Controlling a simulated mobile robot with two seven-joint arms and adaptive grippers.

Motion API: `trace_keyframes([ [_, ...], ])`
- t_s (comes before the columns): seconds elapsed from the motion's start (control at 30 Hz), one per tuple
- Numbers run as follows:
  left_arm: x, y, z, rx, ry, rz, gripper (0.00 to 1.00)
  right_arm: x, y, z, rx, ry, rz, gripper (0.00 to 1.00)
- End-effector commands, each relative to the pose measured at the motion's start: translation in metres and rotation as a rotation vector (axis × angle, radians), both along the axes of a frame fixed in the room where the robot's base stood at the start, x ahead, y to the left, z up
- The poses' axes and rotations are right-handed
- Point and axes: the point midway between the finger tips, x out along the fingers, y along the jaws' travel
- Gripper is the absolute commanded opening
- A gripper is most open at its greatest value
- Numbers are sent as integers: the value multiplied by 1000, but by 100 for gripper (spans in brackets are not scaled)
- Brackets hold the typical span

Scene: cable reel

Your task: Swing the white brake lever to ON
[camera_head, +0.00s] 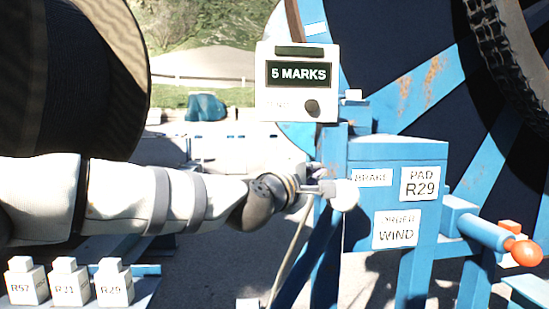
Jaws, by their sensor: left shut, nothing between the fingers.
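The white brake lever shows as a round white knob (345,196) in front of the blue stand (397,160), just below and left of the BRAKE label (372,177). Its shaft is mostly hidden, and a thin pale rod runs down to the left behind my wrist. My left arm comes in from the left, and my left gripper (318,188) is shut with its fingertips at the knob's left side. It holds nothing; whether it touches the knob I cannot tell. The lever's ON and OFF marks are not readable. My right gripper is not in view.
A counter box (297,82) reading "5 MARKS" stands above the gripper. An orange-knobbed crank (515,247) sticks out at right. Labels read PAD R29 (420,183) and ORDER WIND (396,229). White blocks (70,282) R57, R21 and R29 stand lower left. A large blue reel fills the upper right.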

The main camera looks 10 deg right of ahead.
Motion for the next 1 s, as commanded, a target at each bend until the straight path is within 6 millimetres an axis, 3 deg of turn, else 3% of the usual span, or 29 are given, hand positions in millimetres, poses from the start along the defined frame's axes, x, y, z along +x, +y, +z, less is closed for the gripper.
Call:
trace_keyframes([
  [0.03,-13,7,13,-1,-9,-1,0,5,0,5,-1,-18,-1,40],
  [0.33,-60,37,30,-4,-8,4,0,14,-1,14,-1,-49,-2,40],
  [0.8,-69,43,29,-1,-4,5,0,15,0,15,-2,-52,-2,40],
  [0.87,-68,43,15,22,8,5,0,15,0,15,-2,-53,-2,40],
  [0.9,-69,44,-4,55,24,2,0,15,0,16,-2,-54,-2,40],
  [0.97,-72,46,-48,134,63,-6,0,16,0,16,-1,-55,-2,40],
  [1.0,-77,49,-86,200,96,-15,0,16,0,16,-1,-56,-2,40],
])
